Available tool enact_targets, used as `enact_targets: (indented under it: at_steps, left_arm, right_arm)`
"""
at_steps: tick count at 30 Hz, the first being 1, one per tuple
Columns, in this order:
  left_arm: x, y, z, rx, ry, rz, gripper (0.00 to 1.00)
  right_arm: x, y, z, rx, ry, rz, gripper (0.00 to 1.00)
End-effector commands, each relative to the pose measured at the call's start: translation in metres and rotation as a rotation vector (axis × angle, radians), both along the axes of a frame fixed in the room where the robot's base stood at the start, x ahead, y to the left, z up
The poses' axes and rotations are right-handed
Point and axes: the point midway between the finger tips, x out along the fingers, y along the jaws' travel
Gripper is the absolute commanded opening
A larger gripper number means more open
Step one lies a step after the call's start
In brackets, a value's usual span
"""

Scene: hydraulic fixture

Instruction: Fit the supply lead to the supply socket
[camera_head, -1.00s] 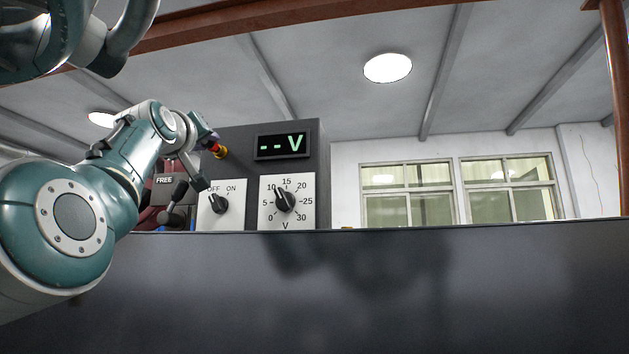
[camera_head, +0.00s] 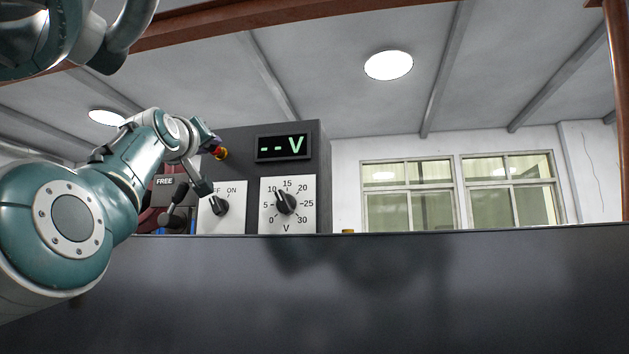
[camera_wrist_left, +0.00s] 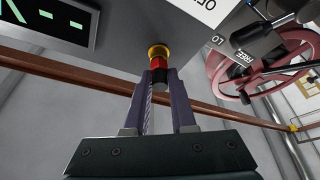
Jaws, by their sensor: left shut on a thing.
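The plug's far end meets a yellow ring (camera_wrist_left: 158,50) on the box face, apparently the supply socket. Plug and ring look in line and touching; I cannot tell how deep the plug sits. The lead's cable is not visible. My right gripper is not in view.
The box carries a display (camera_head: 282,146) reading "--V", an OFF/ON knob (camera_head: 221,206) and a voltage dial (camera_head: 286,202). A lever (camera_head: 176,207) and a FREE label (camera_head: 165,182) are left of it. A dark panel (camera_head: 400,290) fills the foreground. A red wheel (camera_wrist_left: 222,80) shows in the wrist view.

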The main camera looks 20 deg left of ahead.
Motion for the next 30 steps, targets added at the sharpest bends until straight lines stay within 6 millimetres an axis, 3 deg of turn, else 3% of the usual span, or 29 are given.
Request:
enact_targets:
  at_steps: [10,11,19,30]
  left_arm:
    - [0.0014,0.0002,0.0000,0.000,0.001,-0.001,0.00]
    - [0.0014,0.0002,-0.0003,0.000,0.001,-0.001,0.27]
    - [0.0012,0.0002,-0.0001,0.000,0.000,0.000,0.57]
    - [0.0017,0.0000,-0.0021,0.000,0.001,-0.001,0.59]
  right_arm:
    - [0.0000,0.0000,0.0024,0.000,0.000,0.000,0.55]
    - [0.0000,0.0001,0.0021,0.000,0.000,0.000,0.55]
    - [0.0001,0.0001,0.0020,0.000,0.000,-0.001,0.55]
    - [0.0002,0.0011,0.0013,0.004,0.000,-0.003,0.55]
